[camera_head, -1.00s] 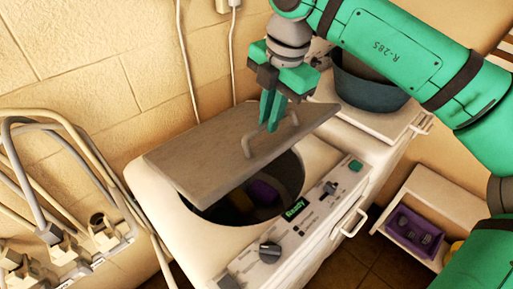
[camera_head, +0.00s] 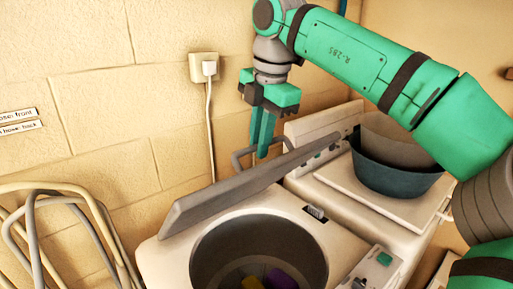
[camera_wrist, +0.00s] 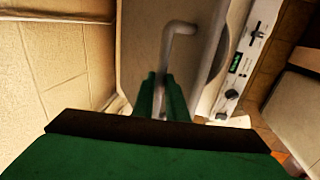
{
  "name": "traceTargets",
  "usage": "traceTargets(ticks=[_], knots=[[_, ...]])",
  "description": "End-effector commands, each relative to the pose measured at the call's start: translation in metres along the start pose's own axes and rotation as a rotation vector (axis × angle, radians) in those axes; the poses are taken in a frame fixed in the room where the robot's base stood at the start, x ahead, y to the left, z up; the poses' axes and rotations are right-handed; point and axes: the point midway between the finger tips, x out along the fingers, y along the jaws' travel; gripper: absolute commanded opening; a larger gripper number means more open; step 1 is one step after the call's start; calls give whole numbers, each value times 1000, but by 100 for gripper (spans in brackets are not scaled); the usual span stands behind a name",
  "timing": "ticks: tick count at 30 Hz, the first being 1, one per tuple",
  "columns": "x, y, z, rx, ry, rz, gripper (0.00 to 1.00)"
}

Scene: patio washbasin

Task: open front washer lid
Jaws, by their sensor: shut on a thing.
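The front washer (camera_head: 170,262) stands low in the head view with its round drum opening uncovered. Purple and yellow items (camera_head: 278,280) lie inside the drum. Its grey lid (camera_head: 225,197) is raised and tilted up toward the wall, seen almost edge-on. My gripper (camera_head: 262,150) points down at the lid's handle (camera_head: 240,158) and is shut on it. In the wrist view the handle (camera_wrist: 182,28) rises from the lid face (camera_wrist: 140,40) and runs down to my green fingers (camera_wrist: 162,98). The exact contact at the fingertips is partly hidden.
A second washer's white top (camera_head: 345,180) behind right carries a dark tub (camera_head: 395,178). A wall outlet with a cord (camera_head: 205,68) is behind my gripper. A control panel (camera_head: 375,268) is at the front right.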

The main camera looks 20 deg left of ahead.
Motion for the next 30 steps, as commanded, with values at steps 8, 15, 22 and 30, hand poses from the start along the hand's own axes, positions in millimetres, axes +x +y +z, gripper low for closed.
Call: traceTargets(ticks=[8,15,22,30], knots=[[5,1,0,-3,4,-1,0],[3,0,1,0,1,-1,31],[2,0,1,1,0,-1,31],[6,-3,-5,-10,2,-2,31]])
